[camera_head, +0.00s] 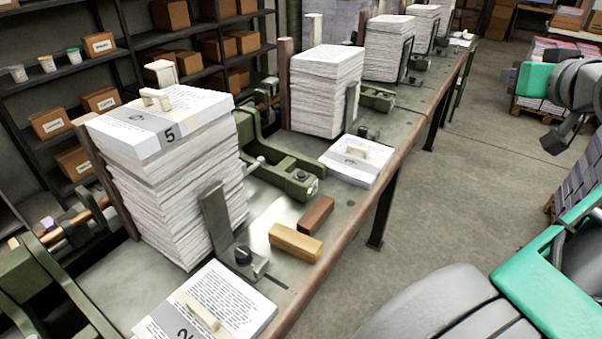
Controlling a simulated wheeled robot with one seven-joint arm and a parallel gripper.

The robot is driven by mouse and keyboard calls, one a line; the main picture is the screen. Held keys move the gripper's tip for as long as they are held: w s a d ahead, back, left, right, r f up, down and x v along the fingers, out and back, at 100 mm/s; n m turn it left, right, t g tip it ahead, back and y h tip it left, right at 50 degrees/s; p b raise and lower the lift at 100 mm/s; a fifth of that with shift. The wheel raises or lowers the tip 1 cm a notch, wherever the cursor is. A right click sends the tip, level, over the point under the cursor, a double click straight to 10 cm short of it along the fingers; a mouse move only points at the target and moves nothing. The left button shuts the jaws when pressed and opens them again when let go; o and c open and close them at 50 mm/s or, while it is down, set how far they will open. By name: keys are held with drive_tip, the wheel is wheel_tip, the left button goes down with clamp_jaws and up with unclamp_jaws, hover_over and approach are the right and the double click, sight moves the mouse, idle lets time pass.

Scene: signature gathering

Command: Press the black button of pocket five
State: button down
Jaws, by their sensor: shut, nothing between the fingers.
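A packet (150,113) with a grey band marked "5" and a pale handle lies on top of the tall paper stack (180,195) at the left. A black knob (243,254) sits on the foot of the grey metal bracket in front of this stack. Another small black button (301,175) is on the green unit (280,165) just right of the stack. I cannot tell which of these is the button of pocket five. My gripper (552,143) is at the upper right, over the floor, apart from the table. Its fingers look shut and empty.
The table (355,215) runs from the lower left to the back, carrying several more stacks. Two wooden blocks (296,242) lie near its edge. Paper packets lie at the front (235,300) and further right (357,160). The floor (440,200) beside the table is clear.

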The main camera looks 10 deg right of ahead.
drive_tip(key=shift+f, duration=0.1)
drive_tip(key=w+a+f+n+g+y, duration=0.1)
drive_tip(key=w+a+f+g+y, duration=0.15)
drive_tip(key=a+f, duration=0.65)
drive_tip(key=w+a+f+g+y, duration=0.1)
drive_tip(key=w+a+f+g, duration=0.15)
drive_tip(key=a+f, duration=0.7)
drive_tip(key=s+a+f+n+g, duration=0.1)
drive_tip(key=s+a+f+g, duration=0.1)
drive_tip(key=s+a+f, duration=0.4)
drive_tip(key=s+a+f+n+g, duration=0.1)
drive_tip(key=s+a+f+g, duration=0.2)
drive_tip(key=f, duration=0.8)
drive_tip(key=s+a, duration=0.2)
drive_tip(key=a, duration=0.2)
drive_tip(key=shift+s+f, duration=0.25)
drive_tip(key=shift+s, duration=0.1)
drive_tip(key=shift+y, duration=0.25)
